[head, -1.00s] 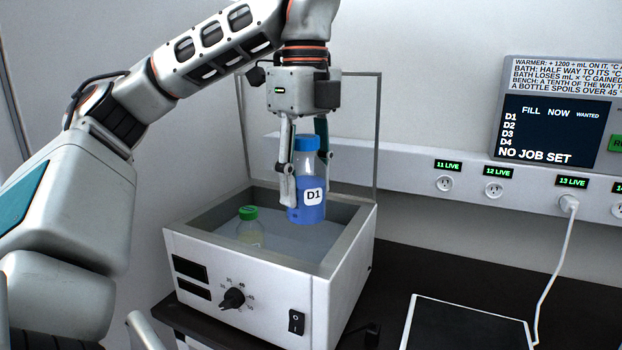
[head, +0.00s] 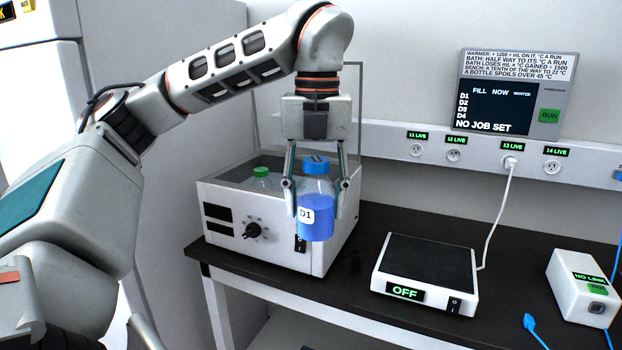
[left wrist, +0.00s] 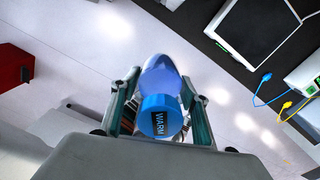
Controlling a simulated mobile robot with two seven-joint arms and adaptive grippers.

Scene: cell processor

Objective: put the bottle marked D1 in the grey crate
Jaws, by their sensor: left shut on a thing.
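The bottle marked D1 (head: 315,215) has a blue cap and blue liquid. My left gripper (head: 316,208) is shut on it, a finger on each side, and holds it tilted in the air in front of the white bath. In the left wrist view the bottle's blue cap (left wrist: 161,117), with a label reading WARM, sits between the fingers (left wrist: 158,105). The bottle hangs beyond the bench's front edge there, over the floor. No grey crate can be made out in either view. My right gripper is not in view.
The water bath (head: 270,262) holds a green-capped bottle (head: 261,178). A warmer (head: 428,262) reading OFF stands on the dark bench (head: 375,318). A white box (head: 585,290) with coloured leads is at the right. A red object (left wrist: 14,68) lies at the left of the wrist view.

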